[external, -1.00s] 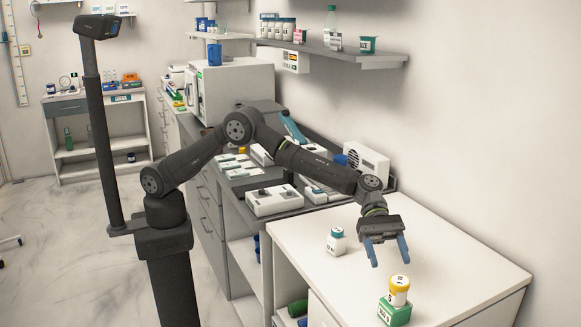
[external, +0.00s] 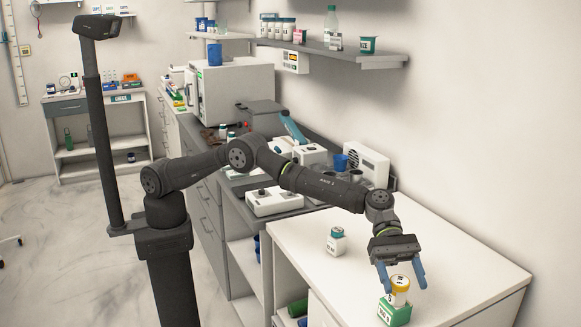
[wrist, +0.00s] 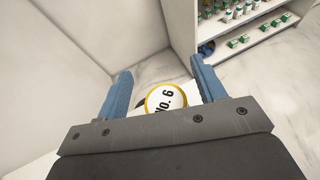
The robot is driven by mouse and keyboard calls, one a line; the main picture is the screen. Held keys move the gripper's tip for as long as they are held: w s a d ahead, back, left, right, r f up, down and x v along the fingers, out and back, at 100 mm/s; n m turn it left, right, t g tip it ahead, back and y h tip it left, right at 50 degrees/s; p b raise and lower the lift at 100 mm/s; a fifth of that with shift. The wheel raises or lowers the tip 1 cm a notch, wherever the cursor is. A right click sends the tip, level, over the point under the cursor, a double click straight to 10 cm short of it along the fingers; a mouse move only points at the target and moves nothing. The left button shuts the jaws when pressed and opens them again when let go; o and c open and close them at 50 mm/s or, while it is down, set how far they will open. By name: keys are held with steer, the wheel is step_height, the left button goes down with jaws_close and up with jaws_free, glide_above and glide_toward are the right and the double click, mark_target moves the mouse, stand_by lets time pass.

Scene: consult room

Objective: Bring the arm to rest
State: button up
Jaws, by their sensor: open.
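My gripper (external: 401,275) is open, with its blue fingers pointing down over the front right part of the white counter. A white jar with a yellow lid (external: 400,284) stands on a green and white box (external: 394,312). The fingers are at either side of the jar in the external view; I cannot tell whether they touch it. In the wrist view the jar's round top (wrist: 166,99), marked "No. 6" with a yellow rim, shows between the two fingers. The box is mostly hidden there.
White devices (external: 274,201) and a fan-like unit (external: 366,165) stand on the grey counter behind. A wall shelf (external: 340,55) holds bottles. The counter's right part is clear.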

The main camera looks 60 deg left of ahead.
steer(key=s+r, duration=0.7)
steer(key=s, duration=0.4)
steer(key=w+a+n+t, duration=0.45)
steer(key=w+a, duration=0.65)
steer(key=a, duration=0.6)
steer(key=w+a+f+n+t, duration=0.2)
steer(key=a+t, duration=0.1)
steer(key=a, duration=0.6)
steer(key=w+a+f+n+t+y, duration=0.1)
steer(key=w+a+f+n+t, duration=0.1)
steer(key=a, duration=0.7)
steer(key=shift+w+a+n+t, duration=0.35)
steer(key=shift+w+a+t, duration=0.1)
steer(key=shift+w, duration=0.3)
steer(key=shift+d, duration=0.15)
steer(key=s+d+r+m+g, duration=0.2)
steer(key=d, duration=0.7)
steer(key=s+d+r+m+g+h, duration=0.1)
steer(key=s+d+r+m+g, duration=0.1)
steer(key=d, duration=0.7)
steer(key=shift+s+d+m+g, duration=0.4)
steer(key=shift+s+g, duration=0.1)
steer(key=shift+g, duration=0.1)
